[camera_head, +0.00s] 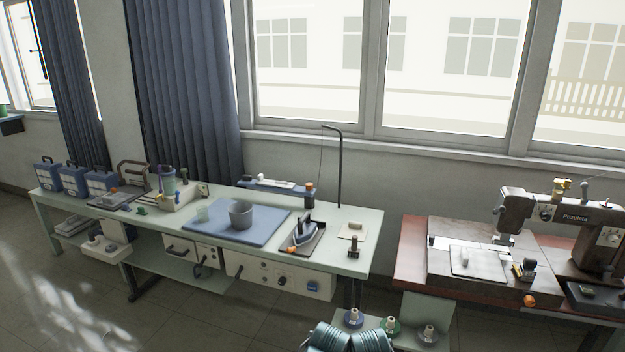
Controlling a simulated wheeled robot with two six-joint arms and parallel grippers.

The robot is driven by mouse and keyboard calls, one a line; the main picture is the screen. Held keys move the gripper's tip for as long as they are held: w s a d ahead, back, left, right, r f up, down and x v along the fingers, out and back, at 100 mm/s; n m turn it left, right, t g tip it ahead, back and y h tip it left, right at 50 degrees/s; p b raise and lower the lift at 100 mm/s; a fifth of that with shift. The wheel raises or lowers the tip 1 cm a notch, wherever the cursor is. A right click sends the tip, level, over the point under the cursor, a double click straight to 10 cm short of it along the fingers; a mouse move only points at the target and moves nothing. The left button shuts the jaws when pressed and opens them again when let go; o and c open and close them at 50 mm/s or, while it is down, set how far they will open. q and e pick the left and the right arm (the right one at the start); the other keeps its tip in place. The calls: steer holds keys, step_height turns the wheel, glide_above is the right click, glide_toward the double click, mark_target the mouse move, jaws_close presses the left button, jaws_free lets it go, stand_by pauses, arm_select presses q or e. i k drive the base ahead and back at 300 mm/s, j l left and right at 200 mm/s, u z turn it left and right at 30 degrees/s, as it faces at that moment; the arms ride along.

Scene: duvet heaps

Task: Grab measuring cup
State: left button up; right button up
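Neither of my grippers is in view, and nothing is seen touching the cup.
The long pale table (358,265) holds the blue mat (262,233), an iron (303,232) on a dark tray and a thin upright pole (339,180). A brown sewing machine (575,220) stands on the right table. Teal rolls (345,338) show at the bottom. Open floor lies at lower left.

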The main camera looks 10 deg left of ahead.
mark_target(203, 214)
steer(key=i+j+u, duration=0.1)
steer(key=i+u, duration=0.8)
steer(key=i+j+u, duration=0.1)
steer(key=i, duration=0.2)
steer(key=i+j+u, duration=0.1)
steer(key=i, duration=0.2)
steer(key=i+j+z, duration=0.35)
steer(key=j, duration=0.35)
steer(key=i+j+z, duration=0.2)
steer(key=j, duration=0.2)
steer(key=i+j+z, duration=0.15)
steer(key=j, duration=0.3)
steer(key=i+j+z, duration=0.1)
steer(key=j, duration=0.75)
steer(key=i+z, duration=0.05)
steer(key=i, duration=0.05)
